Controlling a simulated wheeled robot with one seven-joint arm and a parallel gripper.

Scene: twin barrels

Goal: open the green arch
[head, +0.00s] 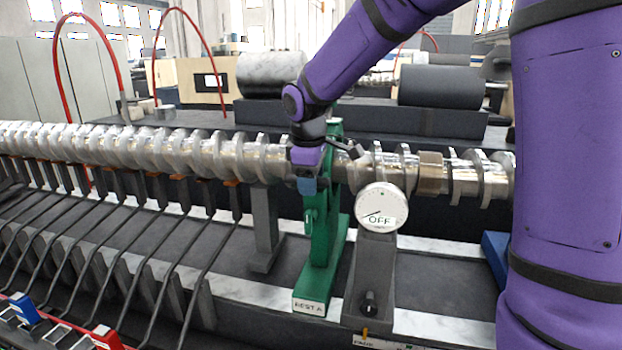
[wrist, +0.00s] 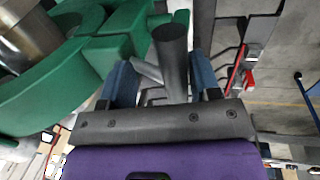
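The green arch (head: 323,250) stands around the long metal shaft, on a foot labelled REST A; its upper part is partly hidden by my arm. In the wrist view its curved green body (wrist: 75,75) fills the left side, beside the shiny shaft end. My gripper (head: 307,185) is at the arch's near side, at about shaft height. In the wrist view its two blue fingers (wrist: 162,80) are apart, with a dark grey round bar (wrist: 172,60) between them. A gap shows left of the bar, and a thinner grey rod crosses there. Whether either finger touches the bar is unclear.
A round dial reading OFF (head: 381,208) stands on a grey post just right of the arch. The lobed shaft (head: 140,148) runs left and right. Several dark bent rods (head: 150,265) lie at the front left. A dark lever (head: 345,149) is by the arch's top.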

